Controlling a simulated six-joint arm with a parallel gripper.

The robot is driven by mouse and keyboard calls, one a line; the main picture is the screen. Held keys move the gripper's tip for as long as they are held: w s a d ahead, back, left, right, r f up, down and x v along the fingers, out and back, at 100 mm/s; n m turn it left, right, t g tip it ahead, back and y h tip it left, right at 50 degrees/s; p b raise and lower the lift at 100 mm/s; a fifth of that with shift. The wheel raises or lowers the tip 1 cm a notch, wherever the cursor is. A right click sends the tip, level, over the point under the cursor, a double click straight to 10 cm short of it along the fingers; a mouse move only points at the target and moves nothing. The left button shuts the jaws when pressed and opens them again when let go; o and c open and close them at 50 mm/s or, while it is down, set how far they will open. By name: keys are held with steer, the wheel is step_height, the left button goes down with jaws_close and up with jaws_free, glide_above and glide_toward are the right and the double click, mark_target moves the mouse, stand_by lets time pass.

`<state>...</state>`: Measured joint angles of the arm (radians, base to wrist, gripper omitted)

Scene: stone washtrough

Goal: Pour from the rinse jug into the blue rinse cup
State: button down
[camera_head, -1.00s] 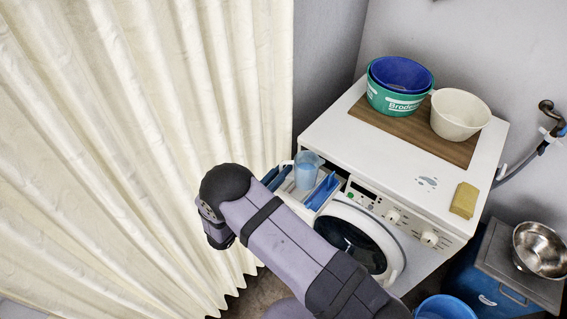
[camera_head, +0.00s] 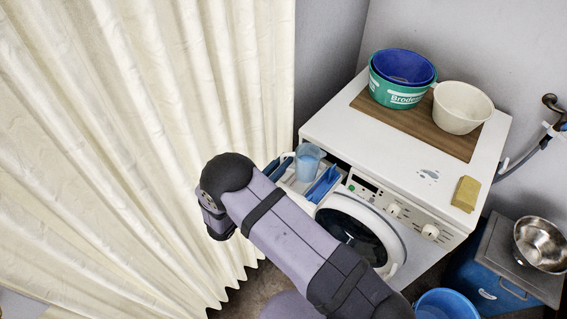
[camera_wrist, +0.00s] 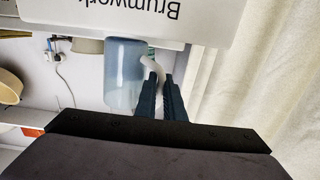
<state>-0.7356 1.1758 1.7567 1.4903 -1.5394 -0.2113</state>
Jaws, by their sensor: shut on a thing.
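The rinse jug (camera_head: 308,162), clear and bluish with a pale handle, is upright at the open drawer (camera_head: 298,186) of the washing machine. In the wrist view, which is upside down, the jug (camera_wrist: 122,72) has its base end hidden behind the white labelled panel. Blue inserts (camera_head: 322,185) sit in the drawer beside the jug. I cannot tell whether one of these is the blue rinse cup.
On the washing machine (camera_head: 345,140) stand a blue bowl (camera_head: 404,64) in a green tub (camera_head: 398,95), a cream bowl (camera_head: 462,108) and a yellow sponge (camera_head: 466,194). A curtain (camera_head: 130,150) hangs at left. A blue bucket (camera_head: 445,303) and metal bowl (camera_head: 540,245) are lower right.

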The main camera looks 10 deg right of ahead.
steer(key=shift+r, duration=0.25)
steer(key=shift+a+r+m+g+y+p, duration=0.15)
steer(key=shift+r+m+g+y+p, duration=0.25)
steer(key=shift+p, duration=0.55)
steer(key=shift+a+r+m+g+y+p, duration=0.15)
steer(key=shift+r+m+y+p, duration=0.15)
steer(key=shift+r+m+p, duration=0.45)
steer(key=shift+p, duration=0.3)
steer(key=shift+r+p, duration=0.1)
steer(key=shift+p, duration=0.2)
steer(key=shift+r+m+y+p, duration=0.5)
steer(key=shift+r+m+p, duration=0.05)
steer(key=shift+m+p, duration=0.25)
steer(key=shift+d+r+m+g+y+p, duration=0.25)
steer(key=shift+r+m+g+y+p, duration=0.2)
steer(key=shift+p, duration=0.2)
stand_by(0.7)
steer(key=shift+d+r+y, duration=0.1)
steer(key=shift+y, duration=0.15)
steer(key=shift+d+r+m+p, duration=0.15)
steer(key=shift+m+p, duration=0.2)
steer(key=shift+m, duration=0.05)
stand_by(0.5)
